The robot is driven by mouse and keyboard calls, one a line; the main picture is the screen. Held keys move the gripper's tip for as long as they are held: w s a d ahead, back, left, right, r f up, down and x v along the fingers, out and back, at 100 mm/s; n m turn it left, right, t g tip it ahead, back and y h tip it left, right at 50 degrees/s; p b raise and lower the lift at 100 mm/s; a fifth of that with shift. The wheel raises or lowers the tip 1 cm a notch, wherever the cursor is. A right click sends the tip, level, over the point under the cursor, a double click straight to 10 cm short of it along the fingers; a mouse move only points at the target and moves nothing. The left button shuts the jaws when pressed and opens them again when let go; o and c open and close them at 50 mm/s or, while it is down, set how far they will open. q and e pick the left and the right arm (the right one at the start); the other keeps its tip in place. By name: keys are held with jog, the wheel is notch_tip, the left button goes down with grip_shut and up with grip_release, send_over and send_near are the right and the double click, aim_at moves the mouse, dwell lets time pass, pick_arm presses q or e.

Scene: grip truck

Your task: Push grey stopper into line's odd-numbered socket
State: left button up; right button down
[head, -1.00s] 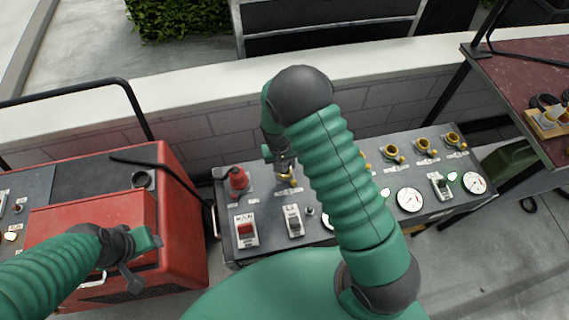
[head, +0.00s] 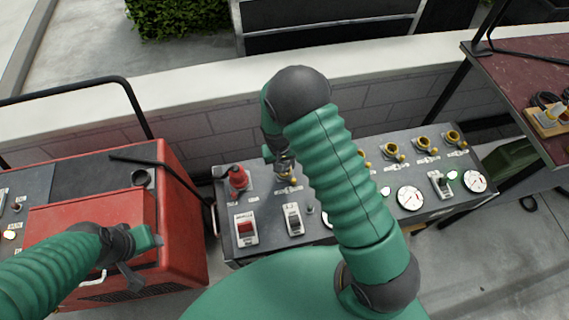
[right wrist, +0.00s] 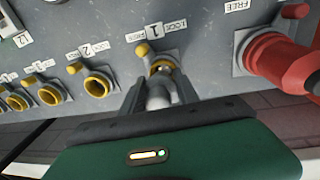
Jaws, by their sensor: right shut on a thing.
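My right gripper (right wrist: 160,96) is shut on the grey stopper (right wrist: 159,92), between its two dark fingers. The stopper is at the yellow-rimmed socket marked 1 (right wrist: 164,66), lined up with its mouth; how deep it sits I cannot tell. In the head view the right gripper (head: 285,172) is over the left end of the panel's socket line, and my arm hides part of that line. The socket marked 2 (right wrist: 97,86) is empty, beside socket 1. My left gripper (head: 135,270) hangs over the red machine; its jaw opening is unclear.
A red plug-like knob (head: 238,178) stands close beside socket 1. More yellow sockets (head: 424,145), gauges (head: 410,198) and switches (head: 246,229) are on the grey panel (head: 268,222). The red machine (head: 180,230) is at left, a dark red table (head: 520,75) at right.

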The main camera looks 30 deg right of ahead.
jog(key=shift+f, duration=0.1)
jog(key=shift+f, duration=0.4)
dwell(0.5)
jog(key=c, duration=0.9)
grip_release()
jog(key=shift+o, duration=0.3)
jog(key=shift+s, duration=0.1)
jog(key=shift+c, duration=1)
jog(key=shift+o, duration=0.8)
jog(key=shift+a+f, duration=0.1)
jog(key=shift+a, duration=0.05)
jog(key=shift+c, duration=0.2)
jog(key=shift+s, duration=0.1)
